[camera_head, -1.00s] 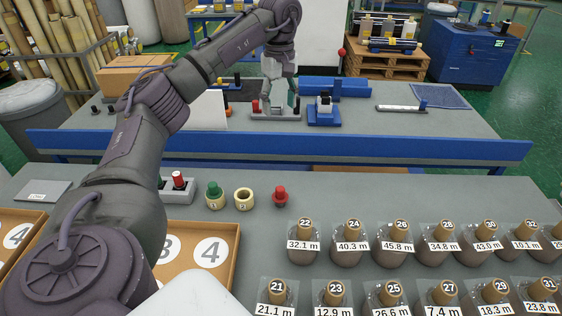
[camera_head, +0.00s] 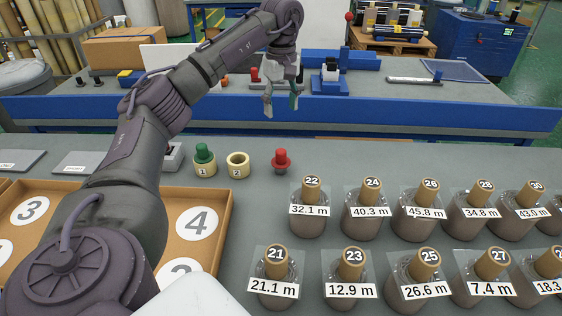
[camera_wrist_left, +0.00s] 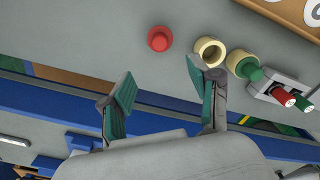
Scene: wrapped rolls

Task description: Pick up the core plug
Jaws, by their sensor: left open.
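A red plug (camera_head: 281,160) with a wide flange stands alone on the grey table; it also shows in the left wrist view (camera_wrist_left: 159,38). To its left is an empty cream core ring marked 2 (camera_head: 238,165), also in the left wrist view (camera_wrist_left: 209,51). Left of that, a green plug (camera_head: 204,152) sits in a cream core marked 1 (camera_head: 204,170). My left gripper (camera_head: 280,104) is open and empty, fingers pointing down, beyond and above the red plug, apart from it. In the left wrist view the open fingers (camera_wrist_left: 161,85) frame bare space. My right gripper is not in view.
Several wrapped, labelled rolls (camera_head: 309,215) stand in rows at the right. A cardboard tray with numbered circles (camera_head: 183,259) lies at the left. A blue-edged bench (camera_head: 400,112) stands behind.

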